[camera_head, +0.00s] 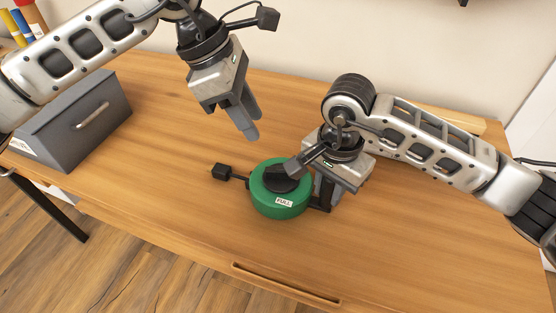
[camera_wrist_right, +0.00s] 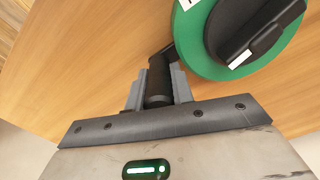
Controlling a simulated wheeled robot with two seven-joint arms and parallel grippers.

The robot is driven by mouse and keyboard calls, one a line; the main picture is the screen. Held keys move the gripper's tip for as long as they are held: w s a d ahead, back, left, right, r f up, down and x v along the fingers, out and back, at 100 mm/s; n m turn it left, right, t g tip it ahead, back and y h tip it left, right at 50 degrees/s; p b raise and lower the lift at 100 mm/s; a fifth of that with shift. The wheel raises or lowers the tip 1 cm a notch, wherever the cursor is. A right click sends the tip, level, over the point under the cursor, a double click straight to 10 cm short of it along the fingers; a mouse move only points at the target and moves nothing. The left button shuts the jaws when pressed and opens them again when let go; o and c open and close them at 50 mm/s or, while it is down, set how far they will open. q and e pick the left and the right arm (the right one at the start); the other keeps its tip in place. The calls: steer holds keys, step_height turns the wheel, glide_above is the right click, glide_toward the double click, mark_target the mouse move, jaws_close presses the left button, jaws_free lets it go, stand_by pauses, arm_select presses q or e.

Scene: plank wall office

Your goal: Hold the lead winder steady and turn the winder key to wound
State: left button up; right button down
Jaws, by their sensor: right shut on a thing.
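The lead winder is a round green reel (camera_head: 265,205) lying flat on the desk, with a "FULL" label on its front side. The black winder key (camera_head: 280,183) is on its top, partly covered by my right wrist's camera; it also shows in the right wrist view (camera_wrist_right: 235,35). A short black handle (camera_wrist_right: 158,82) sticks out from the reel's right side. My right gripper (camera_wrist_right: 157,95) is shut on this handle. My left gripper (camera_head: 253,128) hangs above and behind the reel, apart from it, with nothing visible in it. Its finger gap is unclear.
A black plug (camera_head: 221,171) on a short lead juts from the reel's left side. A dark grey box (camera_head: 75,120) with a handle stands at the desk's left. The wooden desk (camera_head: 170,180) is clear around the reel, with its front edge nearby.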

mark_target(280, 167)
arm_select(q)
steer(key=x, duration=1.1)
steer(key=shift+d+f, duration=0.15)
steer(key=shift+f, duration=0.25)
jaws_close()
